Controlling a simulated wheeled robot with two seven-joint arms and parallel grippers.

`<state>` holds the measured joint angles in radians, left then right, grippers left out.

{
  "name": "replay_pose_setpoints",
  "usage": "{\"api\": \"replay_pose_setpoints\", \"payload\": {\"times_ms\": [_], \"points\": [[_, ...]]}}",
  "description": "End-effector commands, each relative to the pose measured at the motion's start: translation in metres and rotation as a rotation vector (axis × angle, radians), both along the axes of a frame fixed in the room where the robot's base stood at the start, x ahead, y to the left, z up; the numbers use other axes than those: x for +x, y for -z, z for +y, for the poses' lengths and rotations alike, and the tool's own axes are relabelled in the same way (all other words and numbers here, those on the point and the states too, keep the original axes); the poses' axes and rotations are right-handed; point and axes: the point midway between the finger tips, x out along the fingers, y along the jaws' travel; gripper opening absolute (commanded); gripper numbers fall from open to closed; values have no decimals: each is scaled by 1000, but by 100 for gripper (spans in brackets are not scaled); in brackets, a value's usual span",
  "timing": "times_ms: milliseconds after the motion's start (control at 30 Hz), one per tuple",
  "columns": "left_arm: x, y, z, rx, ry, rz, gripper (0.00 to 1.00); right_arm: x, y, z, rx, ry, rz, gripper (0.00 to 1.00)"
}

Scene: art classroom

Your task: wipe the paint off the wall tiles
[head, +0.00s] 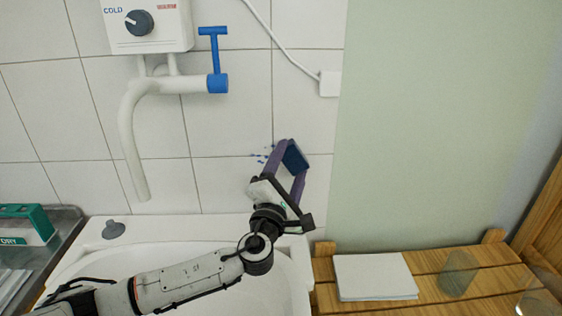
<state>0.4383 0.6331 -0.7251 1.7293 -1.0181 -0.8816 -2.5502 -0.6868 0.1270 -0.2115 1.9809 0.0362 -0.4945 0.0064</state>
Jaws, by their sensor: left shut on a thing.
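White wall tiles (232,128) cover the wall behind the sink. A small patch of blue paint specks (262,155) shows on the tiles, just left of my left gripper's tips. My left gripper (291,160) is shut on a dark blue block-like thing (295,156), perhaps a sponge, and holds it at the tiles beside the paint. I cannot tell whether the block touches the wall. The gripper and block may hide more paint. My right gripper does not show.
A white sink (200,262) lies under my left arm. A white tap (130,130) with a blue lever hangs below a water heater (148,22). A wooden slatted shelf (440,262) at right bears white paper (374,276) and a glass (458,272).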

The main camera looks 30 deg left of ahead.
Motion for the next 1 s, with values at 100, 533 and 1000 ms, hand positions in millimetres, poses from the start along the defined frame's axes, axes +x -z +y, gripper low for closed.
{"api": "replay_pose_setpoints", "payload": {"times_ms": [100, 533, 1000], "points": [[3, -1, -6, 0, 0, -1, 41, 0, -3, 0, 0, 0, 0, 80], [1, -1, 3, 3, -2, 0, 41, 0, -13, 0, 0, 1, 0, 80], [-16, -1, 28, 2, -3, -2, 41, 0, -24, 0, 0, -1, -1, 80]]}}
